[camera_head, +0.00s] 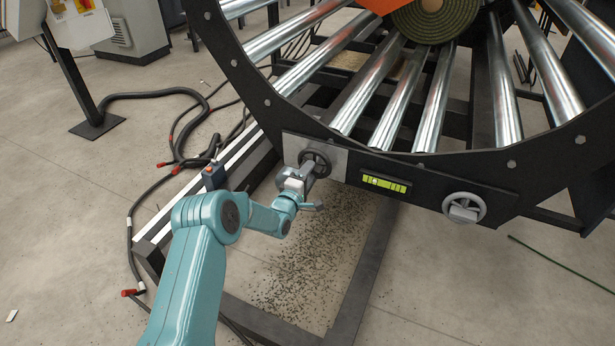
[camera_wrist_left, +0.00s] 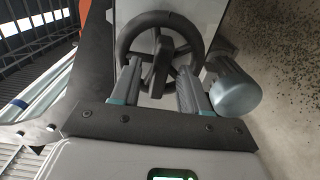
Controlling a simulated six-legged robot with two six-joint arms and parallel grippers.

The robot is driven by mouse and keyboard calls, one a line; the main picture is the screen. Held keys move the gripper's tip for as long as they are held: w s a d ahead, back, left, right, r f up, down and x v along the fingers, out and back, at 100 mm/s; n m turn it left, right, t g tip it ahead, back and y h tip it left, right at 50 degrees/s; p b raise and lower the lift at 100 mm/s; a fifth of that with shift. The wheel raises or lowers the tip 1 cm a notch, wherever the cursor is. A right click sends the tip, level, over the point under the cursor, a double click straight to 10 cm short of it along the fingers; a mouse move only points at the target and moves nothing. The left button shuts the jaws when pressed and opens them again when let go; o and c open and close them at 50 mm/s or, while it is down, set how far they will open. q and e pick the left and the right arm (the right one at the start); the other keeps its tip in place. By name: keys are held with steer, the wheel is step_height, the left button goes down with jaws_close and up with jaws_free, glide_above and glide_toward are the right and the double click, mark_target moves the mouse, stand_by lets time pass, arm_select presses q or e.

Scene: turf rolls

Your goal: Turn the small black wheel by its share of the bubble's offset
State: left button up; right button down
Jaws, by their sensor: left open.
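The small black wheel (camera_head: 318,158) sits on a light plate at the left of the black front panel. In the left wrist view the wheel (camera_wrist_left: 123,42) shows its rim, its spokes and a dark bar (camera_wrist_left: 162,66) across its middle. My left gripper (camera_head: 308,178) is at the wheel's front. In the wrist view my left gripper's fingers (camera_wrist_left: 160,82) are apart, one on each side of the bar, with a gap visible. The yellow-green level (camera_head: 385,182) is right of the wheel; its bubble is too small to place surely. My right gripper is not in view.
A larger grey wheel (camera_head: 478,201) is on the panel's right. Steel rollers (camera_head: 410,95) and a rolled turf (camera_head: 437,20) lie above the panel. Black hoses (camera_head: 140,215) run over the floor at left. A grey cylinder (camera_wrist_left: 235,92) stands right of my fingers in the wrist view.

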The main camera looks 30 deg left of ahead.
arm_select(q)
steer(key=shift+w, duration=0.15)
jaws_close()
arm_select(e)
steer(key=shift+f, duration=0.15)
arm_select(q)
steer(key=shift+a+m+b, duration=0.1)
steer(key=shift+m+b, duration=4.25)
steer(key=shift+m, duration=0.95)
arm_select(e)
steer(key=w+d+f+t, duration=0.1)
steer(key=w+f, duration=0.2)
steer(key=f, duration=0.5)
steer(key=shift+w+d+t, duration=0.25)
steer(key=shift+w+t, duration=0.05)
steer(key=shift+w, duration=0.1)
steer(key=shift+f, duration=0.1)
